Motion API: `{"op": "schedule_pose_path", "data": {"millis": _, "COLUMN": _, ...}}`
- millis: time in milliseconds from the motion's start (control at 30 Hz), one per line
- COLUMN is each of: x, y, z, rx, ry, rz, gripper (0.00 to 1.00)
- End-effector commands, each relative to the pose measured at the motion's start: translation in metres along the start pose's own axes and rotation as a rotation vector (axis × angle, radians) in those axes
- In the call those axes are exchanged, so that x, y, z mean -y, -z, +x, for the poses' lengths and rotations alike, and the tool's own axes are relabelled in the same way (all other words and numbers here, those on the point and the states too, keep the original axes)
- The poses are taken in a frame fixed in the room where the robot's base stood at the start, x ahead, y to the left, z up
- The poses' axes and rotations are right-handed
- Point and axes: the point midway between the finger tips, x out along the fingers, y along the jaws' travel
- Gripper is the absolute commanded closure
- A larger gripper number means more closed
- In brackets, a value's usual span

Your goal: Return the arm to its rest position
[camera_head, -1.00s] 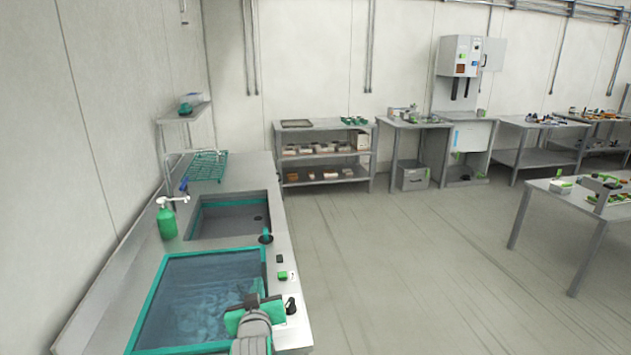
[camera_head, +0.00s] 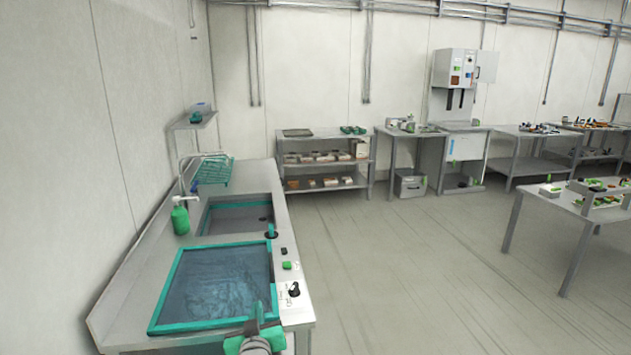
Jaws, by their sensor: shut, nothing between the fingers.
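My gripper (camera_head: 256,330) shows at the bottom of the head view, grey with green parts. It is at the near edge of the water-filled basin, low in the picture, and holds nothing. Its fingers point away from me and look close together. The lower part of my arm is cut off by the picture's bottom edge.
The teal-rimmed basin (camera_head: 160,308) is set in the steel counter (camera_head: 135,318) along the left wall. A black knob (camera_head: 294,289) and a green soap bottle (camera_head: 180,217) are on the counter. A table (camera_head: 560,208) stands at right. The floor (camera_head: 420,270) between is clear.

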Motion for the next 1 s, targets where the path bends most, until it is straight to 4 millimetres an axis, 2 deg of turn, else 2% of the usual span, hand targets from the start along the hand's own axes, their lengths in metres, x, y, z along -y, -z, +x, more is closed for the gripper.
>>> {"op": "schedule_pose_path", "data": {"millis": 267, "x": -0.009, "y": -0.049, "z": -0.017, "rx": 0.008, "ry": -0.014, "rz": 0.014, "gripper": 1.00}}
{"op": "schedule_pose_path", "data": {"millis": 467, "x": -0.007, "y": -0.100, "z": -0.043, "rx": 0.011, "ry": -0.016, "rz": 0.027, "gripper": 1.00}}
{"op": "schedule_pose_path", "data": {"millis": 700, "x": -0.007, "y": -0.176, "z": -0.099, "rx": 0.015, "ry": -0.027, "rz": 0.054, "gripper": 1.00}}
{"op": "schedule_pose_path", "data": {"millis": 1000, "x": -0.011, "y": -0.249, "z": -0.187, "rx": 0.019, "ry": -0.051, "rz": 0.091, "gripper": 1.00}}
